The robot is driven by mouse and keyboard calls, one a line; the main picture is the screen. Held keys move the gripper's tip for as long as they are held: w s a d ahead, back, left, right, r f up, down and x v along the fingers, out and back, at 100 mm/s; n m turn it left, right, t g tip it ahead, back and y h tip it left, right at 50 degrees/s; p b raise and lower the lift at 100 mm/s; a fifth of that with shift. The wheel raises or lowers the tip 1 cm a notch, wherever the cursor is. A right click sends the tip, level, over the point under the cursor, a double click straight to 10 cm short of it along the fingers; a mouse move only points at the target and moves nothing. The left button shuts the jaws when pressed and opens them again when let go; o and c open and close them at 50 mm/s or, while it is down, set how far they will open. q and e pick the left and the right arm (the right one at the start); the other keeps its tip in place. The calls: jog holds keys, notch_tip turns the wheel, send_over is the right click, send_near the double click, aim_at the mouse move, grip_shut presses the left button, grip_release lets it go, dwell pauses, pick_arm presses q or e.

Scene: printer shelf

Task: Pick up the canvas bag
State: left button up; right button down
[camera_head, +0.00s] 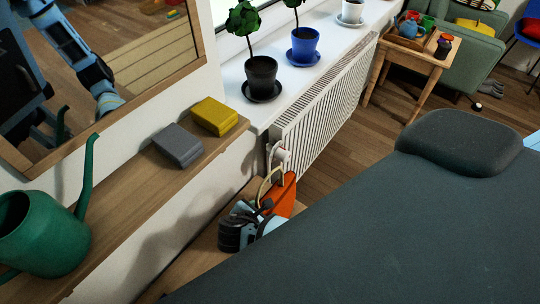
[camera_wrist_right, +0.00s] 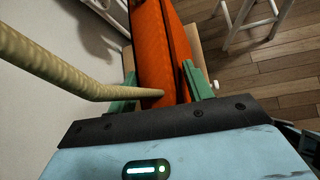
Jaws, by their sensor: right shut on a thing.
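The canvas bag (camera_head: 281,196) is orange with a pale beige rope handle (camera_head: 268,183). It is upright on a low wooden surface below the radiator's near end. My right gripper (camera_head: 262,208) is at its near side, with the handle rising beside it. In the right wrist view the green fingers (camera_wrist_right: 158,92) stand on either side of the bag's orange body (camera_wrist_right: 153,60), shut on it. The handle (camera_wrist_right: 60,70) runs in from the left to the bag between the fingers. The bag's lower part is hidden. My left gripper shows only as part of a mirror reflection, if at all.
A wooden shelf (camera_head: 128,200) at left holds a green watering can (camera_head: 45,235), a grey box (camera_head: 178,146) and a yellow box (camera_head: 215,116). A white radiator (camera_head: 325,105) and potted plants (camera_head: 302,46) are behind the bag. A small table (camera_head: 425,62) stands farther back.

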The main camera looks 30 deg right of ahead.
aim_at(258, 206)
jog(key=shift+w, duration=0.1)
jog(key=shift+r+p, duration=0.45)
jog(key=shift+r, duration=1.35)
jog(key=shift+s+r, duration=0.1)
jog(key=shift+s, duration=0.1)
pick_arm(q)
jog(key=shift+w+a+r+t+p, duration=0.1)
jog(key=shift+w+r+t+p, duration=0.1)
jog(key=shift+w+r+p, duration=0.5)
jog(key=shift+w+a+r+t+p, duration=0.15)
jog(key=shift+w+r, duration=0.25)
jog(key=shift+r, duration=0.55)
pick_arm(e)
jog(key=s+d+r, duration=0.1)
jog(key=s+d, duration=0.2)
jog(key=s, duration=1.2)
jog(key=shift+s+r, duration=0.15)
jog(key=shift+s, duration=0.05)
pick_arm(q)
jog(key=shift+d, duration=0.15)
